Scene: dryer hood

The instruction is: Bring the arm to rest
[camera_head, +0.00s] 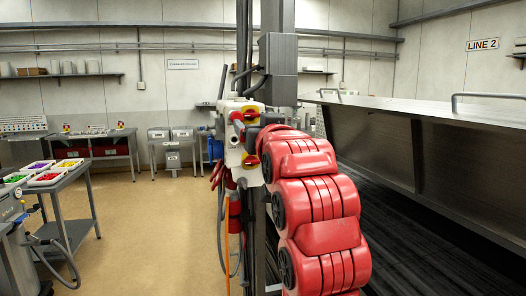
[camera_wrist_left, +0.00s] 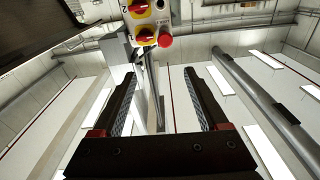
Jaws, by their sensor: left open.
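My left arm (camera_head: 318,215), red and segmented, reaches up the middle of the head view. Its end is beside a pale control box on a grey post (camera_head: 278,70). My left gripper (camera_wrist_left: 161,72) shows in the left wrist view with its two dark fingers apart and nothing between them. The control box (camera_head: 232,133) carries yellow-and-red rotary switches. In the left wrist view the control box (camera_wrist_left: 155,17) is beyond the fingertips, with a round red button (camera_wrist_left: 166,41). In the head view the arm hides most of the gripper. My right gripper is not in view.
A long metal hood (camera_head: 385,135) with a dark belt (camera_head: 425,235) fills the right side. Red connectors and cables (camera_head: 222,180) hang below the box. A cart (camera_head: 70,192) with coloured trays stands at left. The floor (camera_head: 150,225) between cart and post is clear.

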